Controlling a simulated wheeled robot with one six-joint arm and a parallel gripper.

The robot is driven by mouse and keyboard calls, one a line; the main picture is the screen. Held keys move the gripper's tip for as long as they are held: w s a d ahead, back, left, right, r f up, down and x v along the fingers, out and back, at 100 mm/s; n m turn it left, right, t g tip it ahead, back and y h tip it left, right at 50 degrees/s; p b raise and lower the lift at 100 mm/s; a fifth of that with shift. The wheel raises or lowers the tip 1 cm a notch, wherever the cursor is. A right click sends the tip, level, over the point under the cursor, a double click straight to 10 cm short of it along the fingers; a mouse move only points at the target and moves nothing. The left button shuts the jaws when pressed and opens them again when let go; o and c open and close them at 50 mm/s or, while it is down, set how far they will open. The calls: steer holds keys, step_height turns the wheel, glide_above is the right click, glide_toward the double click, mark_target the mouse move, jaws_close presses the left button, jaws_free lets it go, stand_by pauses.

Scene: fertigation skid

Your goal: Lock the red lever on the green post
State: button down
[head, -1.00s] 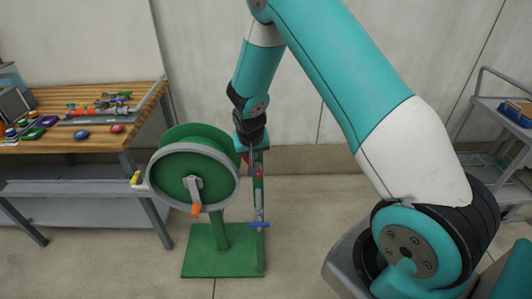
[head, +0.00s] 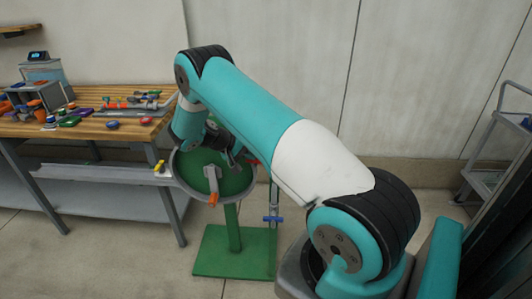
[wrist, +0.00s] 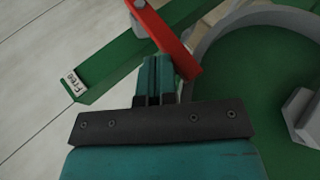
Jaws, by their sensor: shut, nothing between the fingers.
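The red lever (wrist: 172,40) shows in the wrist view, running from a grey pivot bolt (wrist: 138,5) at the top down to the right. It crosses the green post (wrist: 112,68), whose end carries a white label that seems to read "FREE". My gripper (wrist: 157,62) is shut and empty, with its fingertips right beside the lever's lower end; I cannot tell whether they touch. In the head view my gripper (head: 235,158) is at the upper right of the green reel, and only a small red piece of the lever (head: 253,162) shows; my arm hides most of it.
The green reel (head: 190,178) with a grey rim and orange handle (head: 213,199) stands left of the post, on a green base plate (head: 210,262). A blue valve handle (head: 272,219) is below. A wooden workbench (head: 85,130) with tools is at left.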

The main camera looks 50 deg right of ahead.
steer(key=shift+w+a+f+b, duration=0.1)
steer(key=shift+f+b, duration=0.15)
steer(key=shift+f, duration=0.1)
steer(key=shift+w+a+f+b, duration=0.1)
steer(key=shift+f+b, duration=0.15)
steer(key=shift+f, duration=0.1)
steer(key=shift+a+f, duration=0.1)
steer(key=shift+f, duration=0.1)
steer(key=d+r+v, duration=0.1)
steer(key=v, duration=1.1)
steer(key=shift+w+r, duration=0.25)
steer(key=shift+a, duration=0.1)
